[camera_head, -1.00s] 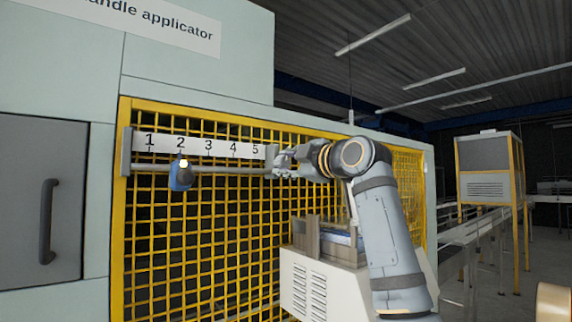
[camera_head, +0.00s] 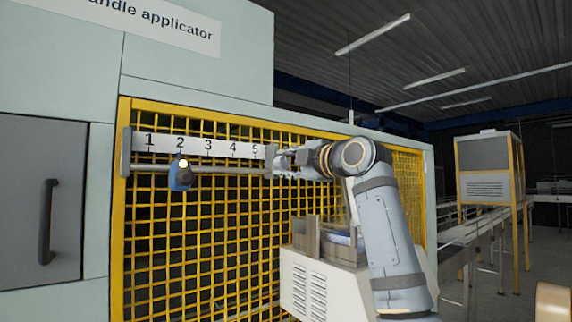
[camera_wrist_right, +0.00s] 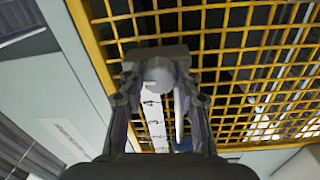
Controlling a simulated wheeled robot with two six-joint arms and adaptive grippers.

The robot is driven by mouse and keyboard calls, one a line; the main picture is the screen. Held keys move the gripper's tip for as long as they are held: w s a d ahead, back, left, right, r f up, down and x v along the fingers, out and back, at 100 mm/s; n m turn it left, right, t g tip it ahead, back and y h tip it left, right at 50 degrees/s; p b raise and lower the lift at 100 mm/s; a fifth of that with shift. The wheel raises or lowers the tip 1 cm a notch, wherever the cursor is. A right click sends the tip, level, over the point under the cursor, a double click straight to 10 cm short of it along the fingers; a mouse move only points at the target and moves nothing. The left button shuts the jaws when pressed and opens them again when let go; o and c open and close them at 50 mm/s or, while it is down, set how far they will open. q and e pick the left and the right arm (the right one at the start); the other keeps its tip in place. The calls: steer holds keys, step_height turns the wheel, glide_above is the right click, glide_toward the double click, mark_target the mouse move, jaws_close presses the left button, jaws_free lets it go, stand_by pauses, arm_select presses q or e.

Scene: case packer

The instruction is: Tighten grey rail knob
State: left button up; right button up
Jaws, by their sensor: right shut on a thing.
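The grey rail knob (camera_wrist_right: 158,74) shows round and pale in the right wrist view, between the two fingers of my right gripper (camera_wrist_right: 157,82). The gripper is shut on it. In the head view my right gripper (camera_head: 281,161) is at the right end of the grey rail (camera_head: 225,169), beside the 5 mark, and its fingers hide the knob. A blue slider (camera_head: 180,176) with a light round top hangs on the rail under the 2 mark. My left gripper is not in view.
A white number scale (camera_head: 221,147) runs above the rail, in front of a yellow mesh guard (camera_head: 215,240). A white cabinet (camera_head: 312,285) with a box on top stands below my right arm. A grey door with a dark handle (camera_head: 47,222) is at left.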

steer(key=o, duration=0.8)
steer(key=shift+f, duration=0.15)
steer(key=o, duration=0.4)
steer(key=shift+s, duration=0.1)
steer(key=shift+c, duration=0.2)
steer(key=shift+s+d, duration=0.2)
steer(key=shift+s, duration=0.05)
steer(key=v, duration=1.1)
steer(key=shift+s, duration=0.2)
steer(key=shift+d, duration=0.1)
